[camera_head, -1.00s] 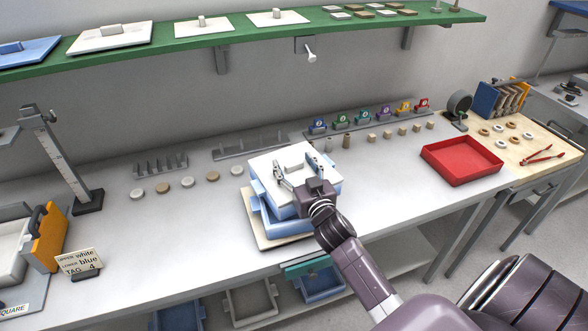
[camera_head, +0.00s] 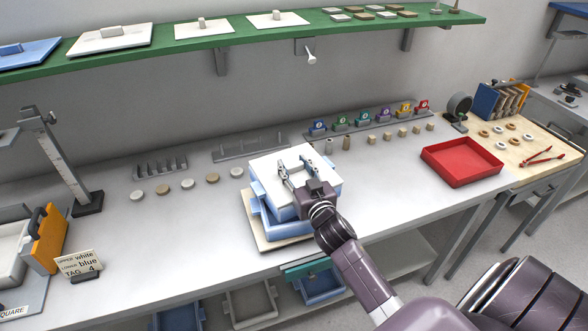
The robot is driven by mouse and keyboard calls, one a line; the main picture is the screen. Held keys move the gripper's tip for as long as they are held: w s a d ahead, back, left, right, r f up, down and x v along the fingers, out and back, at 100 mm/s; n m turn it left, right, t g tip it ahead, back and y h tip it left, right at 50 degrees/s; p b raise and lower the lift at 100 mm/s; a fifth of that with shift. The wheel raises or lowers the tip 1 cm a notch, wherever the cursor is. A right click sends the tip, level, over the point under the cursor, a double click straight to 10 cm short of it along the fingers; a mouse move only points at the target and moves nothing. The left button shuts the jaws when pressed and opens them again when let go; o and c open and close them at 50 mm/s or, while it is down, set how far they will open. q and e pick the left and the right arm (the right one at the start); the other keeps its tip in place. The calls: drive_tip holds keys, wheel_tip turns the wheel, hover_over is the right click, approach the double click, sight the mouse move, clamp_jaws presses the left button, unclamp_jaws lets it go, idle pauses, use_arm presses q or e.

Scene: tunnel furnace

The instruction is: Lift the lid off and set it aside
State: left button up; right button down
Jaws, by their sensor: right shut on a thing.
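The white square lid (camera_head: 267,165) lies on top of a stack of light blue square boxes (camera_head: 275,210), which stands on a pale board (camera_head: 262,238) at the middle of the bench. The upper blue box is turned slightly relative to the lower one. My right gripper (camera_head: 297,172) comes in from the lower right. Its fingers are at the lid's raised white handle and shut on it; the fingers partly hide the handle. The lid appears level and resting on the stack, though I cannot tell a small gap. My left gripper is not in view.
A red tray (camera_head: 462,164) stands to the right, with clear bench between it and the stack. Small round discs (camera_head: 187,184) lie behind left. A tag card (camera_head: 79,263) and a height gauge (camera_head: 62,165) stand left. A green shelf (camera_head: 240,34) with other lids hangs above.

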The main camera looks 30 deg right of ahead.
wheel_tip(320, 180, up, 20)
drive_tip(key=s+a+f+n+y+b, duration=0.1)
drive_tip(key=s+a+f+y, duration=0.1)
drive_tip(key=s+a+f, duration=0.5)
drive_tip(key=s+a+f+n+y+b, duration=0.1)
drive_tip(key=s+a+f+y, duration=0.1)
drive_tip(key=s+a+f, duration=0.5)
drive_tip(key=s+a, duration=0.2)
drive_tip(key=a, duration=0.3)
drive_tip(key=shift+s+n+t+b, duration=0.3)
drive_tip(key=shift+n+b, duration=0.1)
drive_tip(key=shift+a, duration=0.1)
wheel_tip(320, 180, up, 14)
drive_tip(key=m+h+p, duration=0.2)
drive_tip(key=m+h, duration=0.1)
drive_tip(key=h, duration=0.1)
hover_over(294, 164)
drive_tip(key=shift+r, duration=0.1)
